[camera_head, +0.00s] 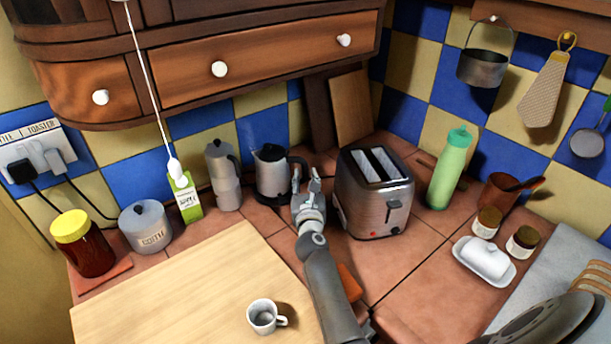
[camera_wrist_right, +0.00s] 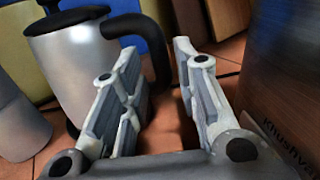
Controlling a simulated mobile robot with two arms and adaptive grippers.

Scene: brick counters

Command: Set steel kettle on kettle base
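The steel kettle (camera_head: 270,178) stands upright at the back of the tiled counter, between the moka pot and the toaster. Its black handle faces right, toward my gripper. A dark edge shows under it, but I cannot tell clearly whether this is the kettle base. My right gripper (camera_head: 306,182) is just right of the handle, open and empty. In the right wrist view the kettle (camera_wrist_right: 78,72) is at the upper left, and its handle (camera_wrist_right: 160,55) shows beyond the gap between the open fingers (camera_wrist_right: 155,65). My left gripper is not in view.
The toaster (camera_head: 374,200) stands close to the right of my gripper. The moka pot (camera_head: 224,178) is left of the kettle. A wooden board (camera_head: 190,285) with a white mug (camera_head: 262,317) lies in front. Drawers (camera_head: 250,65) overhang the back left.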

